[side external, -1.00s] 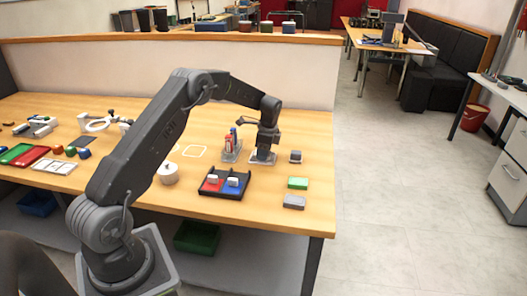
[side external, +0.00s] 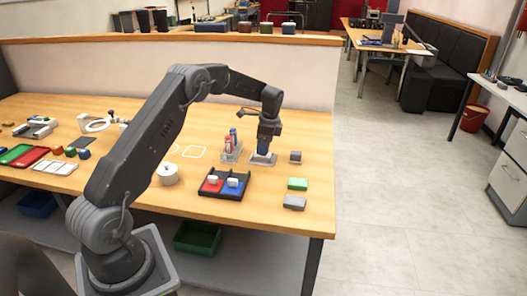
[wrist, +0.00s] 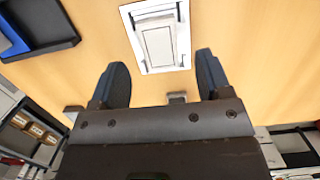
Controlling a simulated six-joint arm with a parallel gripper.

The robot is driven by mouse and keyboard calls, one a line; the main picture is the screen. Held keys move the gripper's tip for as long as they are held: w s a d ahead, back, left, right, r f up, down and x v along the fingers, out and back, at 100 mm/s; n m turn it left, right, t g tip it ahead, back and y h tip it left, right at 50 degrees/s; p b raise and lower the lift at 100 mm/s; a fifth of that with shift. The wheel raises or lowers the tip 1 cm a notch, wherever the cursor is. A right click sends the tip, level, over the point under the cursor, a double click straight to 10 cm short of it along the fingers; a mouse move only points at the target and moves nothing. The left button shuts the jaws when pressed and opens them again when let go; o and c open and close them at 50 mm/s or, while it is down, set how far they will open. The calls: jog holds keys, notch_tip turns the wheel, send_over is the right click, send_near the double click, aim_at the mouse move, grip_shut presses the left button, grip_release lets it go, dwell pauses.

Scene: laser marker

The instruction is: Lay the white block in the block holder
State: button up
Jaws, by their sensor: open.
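The block holder (wrist: 144,65) is a pale rectangular frame on the table, ahead of my gripper in the wrist view. It also shows below my gripper in the side view (side external: 255,161). A white block (wrist: 158,45) appears to lie flat inside the frame, lengthwise with it. My gripper (wrist: 160,75) is open, with nothing between its two dark fingers. In the side view my gripper (side external: 264,148) is above the holder and hides part of it; the block cannot be made out there.
A black tray (side external: 222,196) with red and blue areas and small white pieces stands to the left. A rack with red and blue items (side external: 231,145) is close beside the holder.

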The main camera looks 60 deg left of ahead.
notch_tip(320, 180, up, 10)
jog(key=w+d, duration=0.1)
jog(key=shift+r, duration=0.2)
jog(key=shift+d, duration=0.1)
jog(key=s+d+r+n+t, duration=0.35)
jog(key=s+d+r, duration=0.85)
jog(key=d, duration=0.4)
jog(key=s+d+f+n+t, duration=0.1)
jog(key=s+d, duration=0.2)
jog(key=s, duration=0.3)
jog(key=s+d+f+n+t, duration=0.1)
jog(key=s+d+n, duration=0.1)
jog(key=s, duration=0.5)
jog(key=s+d+f+n+t+h, duration=0.1)
jog(key=s+d+n, duration=0.1)
jog(key=s+d, duration=0.3)
jog(key=shift+s, duration=0.9)
